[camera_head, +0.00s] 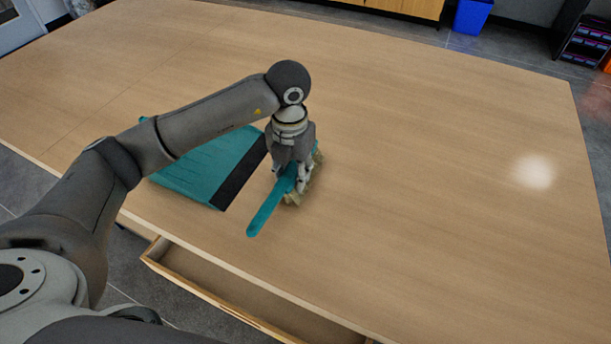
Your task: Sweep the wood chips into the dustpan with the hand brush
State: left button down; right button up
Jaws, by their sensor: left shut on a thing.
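My left gripper (290,176) is shut on the teal hand brush (266,212), over the middle left of the table. The brush's handle points toward the table's front edge, and its pale bristles (313,187) face right and down near the tabletop. The teal dustpan (205,167) lies on the table just left of the brush, its black lip (238,178) facing the brush. My left arm hides part of the dustpan's far side. I see no wood chips; any close to the bristles are too small to tell or hidden. My right gripper is not in view.
The wooden table (430,150) is wide and clear to the right and behind. An open, empty-looking drawer (220,290) sticks out below the front edge. A blue bin (472,16) and a dark shelf (588,42) stand beyond the table.

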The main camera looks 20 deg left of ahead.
pick_arm(q)
jog(key=a, duration=0.7)
jog(key=shift+a+f, duration=0.3)
jog(key=shift+a, duration=0.05)
jog(key=shift+w+a+r, duration=0.1)
jog(key=shift+w+a, duration=0.05)
jog(key=shift+a, duration=0.85)
jog(key=shift+w+a+r, duration=0.1)
jog(key=shift+a+r, duration=0.05)
jog(key=shift+a, duration=0.85)
jog(key=shift+w+a+r, duration=0.1)
jog(key=shift+w+a, duration=0.05)
jog(key=shift+a, duration=0.85)
jog(key=shift+w+a+r+b, duration=0.15)
jog(key=shift+a+b, duration=0.2)
jog(key=shift+a, duration=0.9)
jog(key=shift+w+a+r+b, duration=0.1)
jog(key=shift+a+b, duration=0.2)
jog(key=shift+a, duration=0.95)
jog(key=shift+a+r+p, duration=0.15)
jog(key=shift+r+p, duration=0.5)
jog(key=shift+r, duration=0.15)
jog(key=shift+r+p, duration=0.95)
jog(key=shift+r, duration=0.5)
jog(key=shift+r, duration=0.1)
notch_tip(320, 180, up, 5)
jog(key=p, duration=0.3)
